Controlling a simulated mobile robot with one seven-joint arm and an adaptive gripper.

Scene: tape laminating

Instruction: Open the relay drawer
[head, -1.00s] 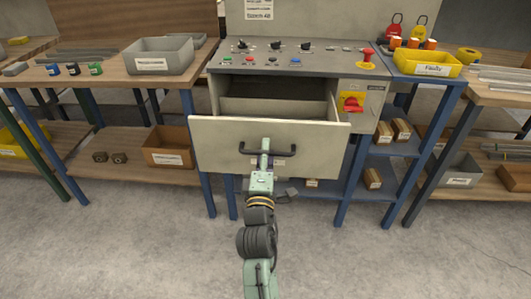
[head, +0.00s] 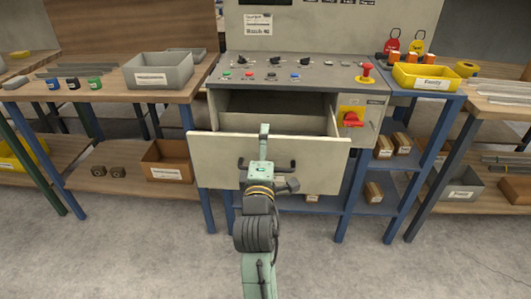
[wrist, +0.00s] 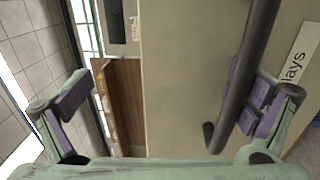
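The relay drawer (head: 220,160) stands pulled out from the grey control cabinet, and its inside shows behind the front panel. Its dark bar handle (head: 245,165) is on the front, partly hidden by my arm. My gripper (head: 264,135) is in front of the panel, its tip near the panel's top edge. In the wrist view my gripper (wrist: 165,95) has its fingers wide apart. The handle (wrist: 245,75) passes close by the right finger; whether they touch I cannot tell. A label ending in "lays" (wrist: 296,58) is at the right.
The cabinet's panel (head: 290,75) carries buttons, and a red switch (head: 350,119) is right of the drawer. A yellow bin (head: 428,77) stands on the right bench, a grey bin (head: 158,72) on the left one. Floor in front is clear.

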